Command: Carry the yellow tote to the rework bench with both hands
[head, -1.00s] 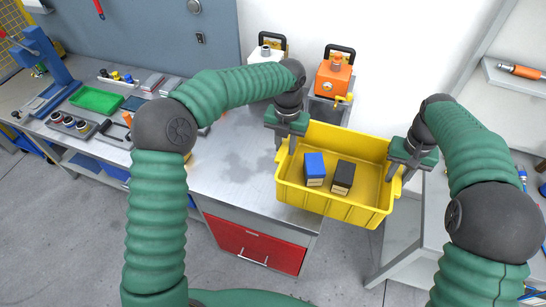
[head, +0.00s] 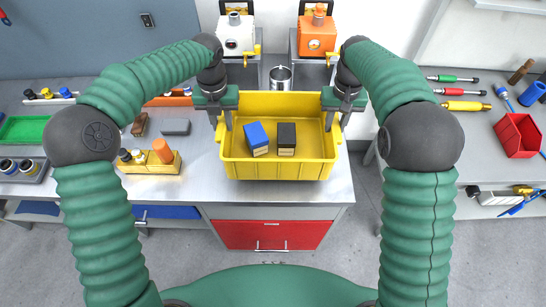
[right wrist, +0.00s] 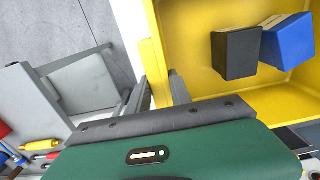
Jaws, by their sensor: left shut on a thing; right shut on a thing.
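The yellow tote (head: 280,171) is level between my two grippers, over the metal bench top (head: 190,183) above a red drawer. I cannot tell whether its base touches the bench. A blue box (head: 256,134) and a black box (head: 286,135) stand inside it. My left gripper (head: 224,121) is shut on the tote's left rim. My right gripper (head: 335,118) is shut on its right rim. In the right wrist view the fingers (right wrist: 160,88) straddle the tote's yellow wall (right wrist: 155,45), with the black box (right wrist: 236,53) and blue box (right wrist: 288,41) inside.
Behind the tote stand a white unit (head: 237,36), an orange unit (head: 317,35) and a metal cup (head: 281,78). A yellow holder (head: 152,165) with parts lies left of the tote. A right-hand bench holds tools and a red bin (head: 518,136), across a floor gap.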

